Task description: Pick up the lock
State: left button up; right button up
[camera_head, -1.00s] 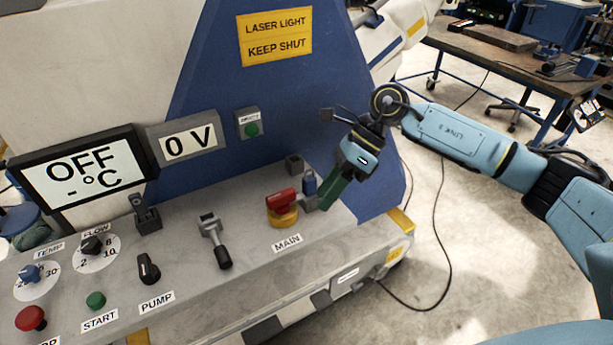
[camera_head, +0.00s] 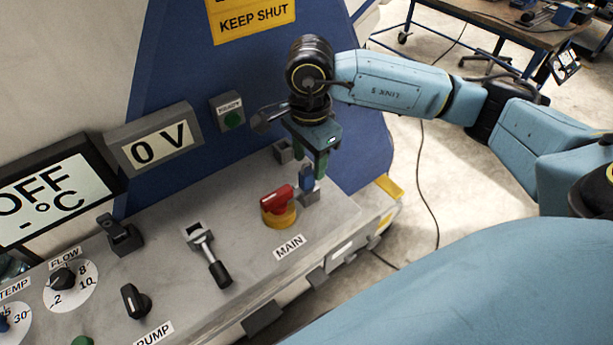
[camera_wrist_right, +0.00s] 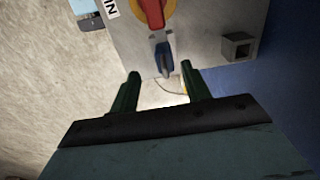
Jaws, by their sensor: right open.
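The lock (camera_head: 306,177) is a small blue piece standing in a grey holder (camera_head: 310,196) at the right end of the console, just right of the red MAIN switch. My right gripper (camera_head: 314,168) points down at the lock, and its green fingers partly cover it in the head view. In the right wrist view the lock (camera_wrist_right: 164,60) shows just ahead of and between the two green fingertips (camera_wrist_right: 160,72). The fingers are apart, with nothing held. Whether a finger touches the lock cannot be told. My left gripper is out of view.
The red and yellow MAIN switch (camera_head: 279,206) stands close left of the lock. An empty grey square socket (camera_head: 284,150) is behind it, also seen in the right wrist view (camera_wrist_right: 238,46). A lever (camera_head: 207,255) and knobs are further left. The console's right edge is near.

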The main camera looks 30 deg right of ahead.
aim_at(307, 171)
jog(key=shift+w+f, duration=0.1)
jog(key=shift+f, duration=0.8)
jog(key=shift+w+f+p, duration=0.25)
jog(key=shift+f+p, duration=0.1)
jog(key=shift+f, duration=1.4)
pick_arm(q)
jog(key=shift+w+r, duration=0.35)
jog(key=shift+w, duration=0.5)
pick_arm(e)
grip_shut()
